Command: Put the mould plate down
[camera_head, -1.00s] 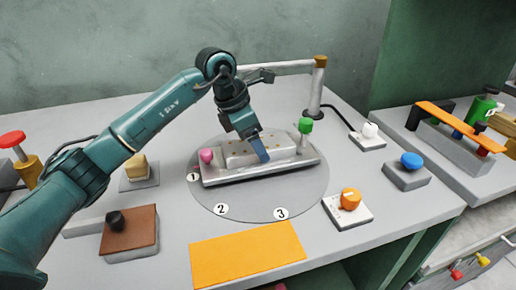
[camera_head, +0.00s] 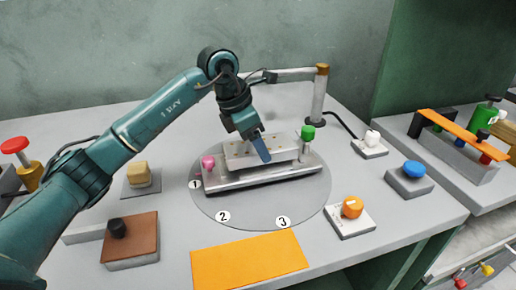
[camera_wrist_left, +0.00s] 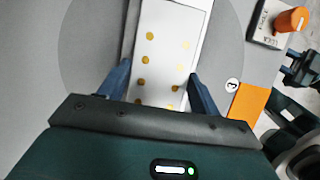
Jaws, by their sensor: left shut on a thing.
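The mould plate (camera_head: 240,152) is a pale grey slab over a long grey base (camera_head: 240,182) with a pink knob (camera_head: 208,162) and a green knob (camera_head: 308,133). My left gripper (camera_head: 262,150) is shut on the plate from above. The plate appears slightly above the base; the gap is hard to judge. In the left wrist view the plate (camera_wrist_left: 172,25) lies between the two blue fingers of my left gripper (camera_wrist_left: 160,88) and shows several gold spots. My right gripper is not identifiable in either view.
A grey disc (camera_head: 250,210) marked 1, 2, 3 lies under the base. A lamp-like post (camera_head: 320,95) stands behind right. An orange pad (camera_head: 248,260), a brown block (camera_head: 130,240), an orange knob (camera_head: 352,207) and a blue button (camera_head: 413,170) surround it.

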